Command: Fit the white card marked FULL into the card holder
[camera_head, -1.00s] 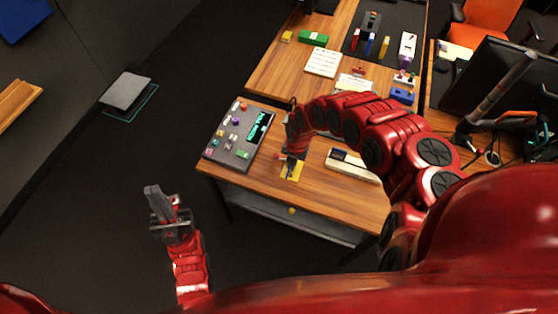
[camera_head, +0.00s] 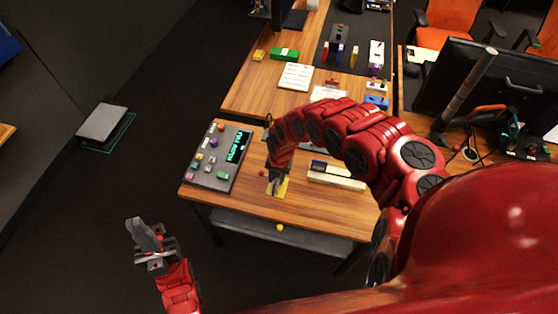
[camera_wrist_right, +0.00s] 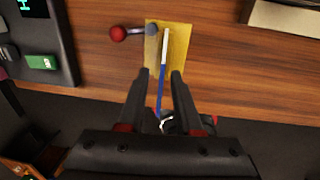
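My right gripper (camera_head: 277,186) points down over a yellow plate (camera_head: 284,188) on the near desk. In the right wrist view its fingers (camera_wrist_right: 160,74) stand apart. A thin strip (camera_wrist_right: 164,50), white at the far end and blue nearer me, lies between them, seen edge-on; I cannot tell whether it is a card. The yellow plate (camera_wrist_right: 181,45) is beyond the fingertips. A cream slotted block (camera_head: 340,178) lies right of the gripper; I cannot tell if it is the card holder. No FULL lettering is readable. My left gripper (camera_head: 142,234) is left of the desk, away from everything.
A grey panel (camera_head: 207,178) with coloured buttons and a lit display stands left. A red ball on a lever (camera_wrist_right: 118,34) is beside the yellow plate. A white printed sheet (camera_head: 295,77) and green box (camera_head: 285,54) are farther back. A monitor (camera_head: 465,90) stands right.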

